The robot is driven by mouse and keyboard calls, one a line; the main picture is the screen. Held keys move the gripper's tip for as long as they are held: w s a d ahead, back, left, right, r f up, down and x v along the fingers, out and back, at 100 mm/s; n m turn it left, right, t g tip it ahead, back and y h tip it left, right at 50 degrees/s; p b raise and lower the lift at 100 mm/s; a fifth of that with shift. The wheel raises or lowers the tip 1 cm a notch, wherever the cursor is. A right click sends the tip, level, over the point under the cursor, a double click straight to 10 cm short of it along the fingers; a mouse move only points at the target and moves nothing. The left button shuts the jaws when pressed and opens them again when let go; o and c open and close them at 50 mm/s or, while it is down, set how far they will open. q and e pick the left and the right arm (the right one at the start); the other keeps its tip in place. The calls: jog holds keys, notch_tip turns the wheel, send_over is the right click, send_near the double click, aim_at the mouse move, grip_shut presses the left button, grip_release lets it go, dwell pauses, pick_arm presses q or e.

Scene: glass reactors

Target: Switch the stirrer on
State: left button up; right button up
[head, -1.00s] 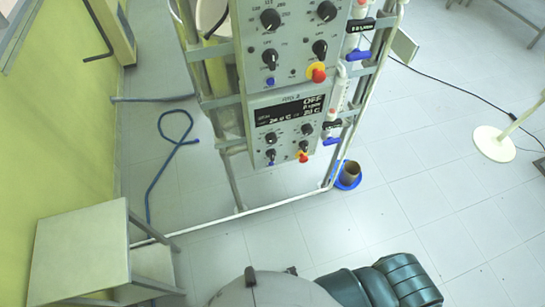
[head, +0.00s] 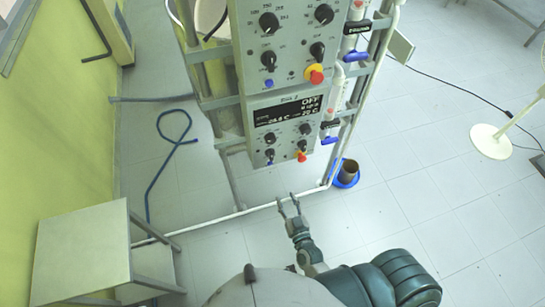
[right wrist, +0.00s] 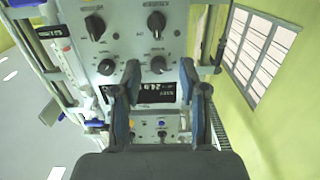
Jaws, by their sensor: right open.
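The reactor's lower control box (head: 287,146) shows in the head view, with a dark display (head: 287,111) that reads OFF. Below the display are black knobs, a small blue button (head: 271,164) and a red-and-yellow button (head: 301,157). An upper panel (head: 290,46) carries larger black knobs and another red-and-yellow button (head: 314,74). My right gripper (head: 288,202) is open and empty, in front of and below the lower box. In the right wrist view its fingers (right wrist: 160,76) stand apart, framing the display (right wrist: 154,92), which appears upside down. My left gripper is not in view.
A metal frame with glass tubing and blue-handled valves (head: 331,140) surrounds the panels. A small table (head: 82,250) stands at lower left. A blue hose (head: 170,150) lies on the floor.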

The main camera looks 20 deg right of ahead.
jog(key=r, duration=0.2)
jog(key=p, duration=0.1)
send_near(272, 155)
jog(key=w, duration=0.9)
jog(key=shift+a+f, duration=0.3)
grip_shut()
